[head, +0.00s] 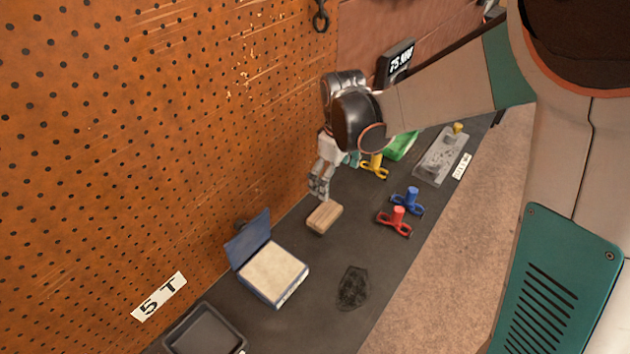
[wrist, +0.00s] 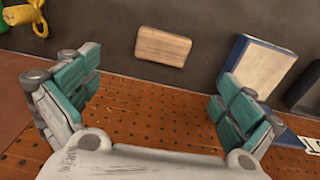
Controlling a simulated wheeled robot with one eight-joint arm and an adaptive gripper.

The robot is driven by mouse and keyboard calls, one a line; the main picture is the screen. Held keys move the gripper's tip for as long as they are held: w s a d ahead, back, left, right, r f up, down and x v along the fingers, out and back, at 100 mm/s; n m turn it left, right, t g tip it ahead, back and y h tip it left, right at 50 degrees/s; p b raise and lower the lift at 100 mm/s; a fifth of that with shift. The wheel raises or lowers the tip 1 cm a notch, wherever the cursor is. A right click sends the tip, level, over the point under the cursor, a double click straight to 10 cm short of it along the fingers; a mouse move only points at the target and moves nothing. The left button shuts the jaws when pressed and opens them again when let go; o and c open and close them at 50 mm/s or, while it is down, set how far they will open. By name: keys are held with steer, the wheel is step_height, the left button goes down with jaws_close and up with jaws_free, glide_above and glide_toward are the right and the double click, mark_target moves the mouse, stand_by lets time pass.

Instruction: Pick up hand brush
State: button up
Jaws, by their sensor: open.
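A small light-brown wooden block (head: 324,216), the likeliest hand brush, lies on the dark bench top close to the pegboard. No bristles show, so I cannot be sure what it is. In the wrist view the wooden block (wrist: 163,46) lies beyond the fingertips, between the two fingers' lines and apart from both. My gripper (head: 319,188) is just above and behind the block in the head view. In the wrist view my gripper (wrist: 158,98) has its teal-padded fingers spread wide with nothing between them.
A dark flat piece (head: 353,287) lies right of the box. Red (head: 396,220) and blue (head: 408,200) clamps lie to the right. The orange pegboard (head: 150,130) rises at left.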

step_height(320, 180, down, 3)
steer(key=a, duration=0.3)
steer(key=b, duration=0.3)
glide_above(325, 213)
steer(key=f, duration=0.6)
steer(key=shift+a+f, duration=0.25)
steer(key=shift+f, duration=0.05)
steer(key=shift+w+d+f+b, duration=0.15)
steer(key=shift+f+b, duration=0.45)
steer(key=shift+f, duration=1)
steer(key=shift+s+d+f+b, duration=0.1)
steer(key=shift+f+b, duration=0.5)
steer(key=shift+f, duration=0.95)
steer(key=c, duration=1)
